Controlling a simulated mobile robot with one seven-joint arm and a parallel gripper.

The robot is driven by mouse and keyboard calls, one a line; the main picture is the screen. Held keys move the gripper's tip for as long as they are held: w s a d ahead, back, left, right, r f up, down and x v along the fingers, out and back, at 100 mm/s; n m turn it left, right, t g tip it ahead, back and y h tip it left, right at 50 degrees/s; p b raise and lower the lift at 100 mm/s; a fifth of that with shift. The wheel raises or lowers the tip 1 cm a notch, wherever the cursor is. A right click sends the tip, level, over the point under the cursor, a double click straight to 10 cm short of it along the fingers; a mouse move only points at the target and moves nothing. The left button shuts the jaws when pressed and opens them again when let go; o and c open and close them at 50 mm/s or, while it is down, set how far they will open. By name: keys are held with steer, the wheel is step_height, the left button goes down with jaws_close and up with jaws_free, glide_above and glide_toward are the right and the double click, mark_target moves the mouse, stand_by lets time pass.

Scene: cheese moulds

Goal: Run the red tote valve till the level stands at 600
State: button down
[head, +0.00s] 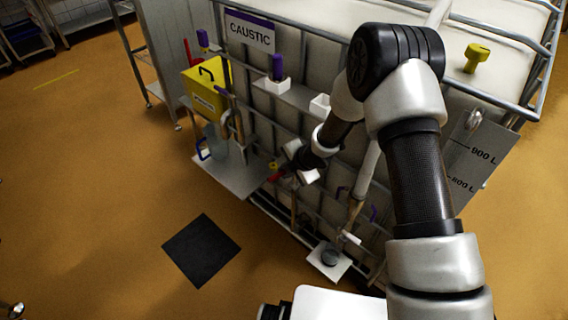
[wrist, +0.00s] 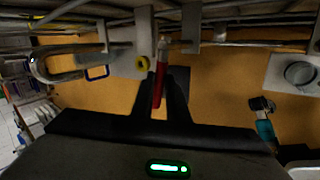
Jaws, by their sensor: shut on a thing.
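The red valve handle (wrist: 160,80) is a narrow lever on the tote's lower front. In the wrist view it stands between the fingers of my gripper (wrist: 162,92), which is shut on it. In the head view only a small red part of the handle (head: 274,178) shows beside my gripper (head: 284,174). The tote (head: 350,15) is a white tank in a metal cage with a "CAUSTIC" sign (head: 250,33). Its grey level plate (head: 484,150) shows marks 900 L and 800 L; my arm and the viewing angle leave the 600 mark and the liquid level unseen.
A yellow box (head: 204,97) hangs at the left above a shelf (head: 232,182) holding a clear jug (head: 216,141). A small cup (head: 330,257) stands on a low white plate at the lower right. A black mat (head: 202,250) lies on open orange floor.

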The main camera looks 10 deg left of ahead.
steer(key=shift+d+n, duration=0.2)
steer(key=shift+n, duration=0.1)
steer(key=c, duration=2)
jaws_free()
steer(key=p+v, duration=0.4)
steer(key=v, duration=1.3)
steer(key=shift+d+r+p, duration=0.2)
steer(key=shift+d+p, duration=0.05)
steer(key=shift+p, duration=0.05)
steer(key=shift+w, duration=0.1)
